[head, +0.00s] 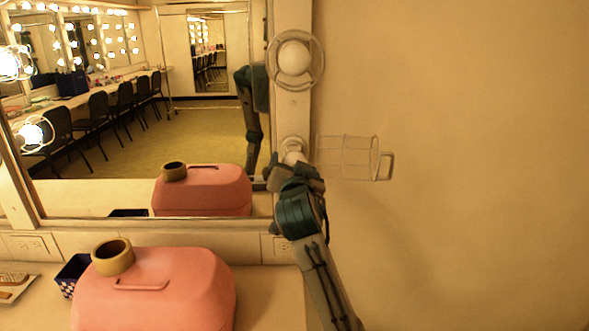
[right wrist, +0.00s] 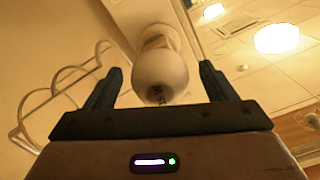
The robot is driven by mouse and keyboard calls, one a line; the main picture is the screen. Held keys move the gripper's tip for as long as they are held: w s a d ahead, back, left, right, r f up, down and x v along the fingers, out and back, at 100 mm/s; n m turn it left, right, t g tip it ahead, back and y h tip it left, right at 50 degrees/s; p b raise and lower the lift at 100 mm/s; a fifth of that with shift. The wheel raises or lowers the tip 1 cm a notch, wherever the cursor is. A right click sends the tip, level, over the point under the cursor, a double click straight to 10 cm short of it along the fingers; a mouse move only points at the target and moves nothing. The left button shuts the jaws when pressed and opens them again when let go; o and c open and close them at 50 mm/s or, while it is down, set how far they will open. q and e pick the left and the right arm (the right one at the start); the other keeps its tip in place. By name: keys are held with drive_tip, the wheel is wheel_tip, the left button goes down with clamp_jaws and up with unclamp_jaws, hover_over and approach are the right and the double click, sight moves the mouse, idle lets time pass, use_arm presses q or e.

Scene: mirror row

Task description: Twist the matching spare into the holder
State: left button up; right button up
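A round white bulb (head: 293,150) sits at the lower holder (head: 290,143) on the mirror's right frame post. It looks unlit. In the right wrist view the bulb (right wrist: 160,72) has its neck toward the holder (right wrist: 155,38) and small dark marks on its near end, too small to read. My right gripper (head: 292,168) is just below and in front of it. Its fingers (right wrist: 160,82) stand apart on either side of the bulb, with gaps showing on both sides. A wire cage (head: 347,157) is swung open to the right; it also shows in the wrist view (right wrist: 60,100). My left gripper is not in view.
Above is another bulb (head: 294,57) inside a closed wire cage. A pink case (head: 160,290) with a tape roll (head: 113,257) on it and a dark blue patterned box (head: 72,275) stand on the counter. The wall at right is clear. The mirror reflects the room.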

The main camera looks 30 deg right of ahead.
use_arm(q)
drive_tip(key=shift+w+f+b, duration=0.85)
drive_tip(key=shift+b, duration=0.3)
use_arm(e)
drive_tip(key=v, duration=1)
drive_tip(key=shift+s+a, duration=0.3)
drive_tip(key=shift+f, duration=0.1)
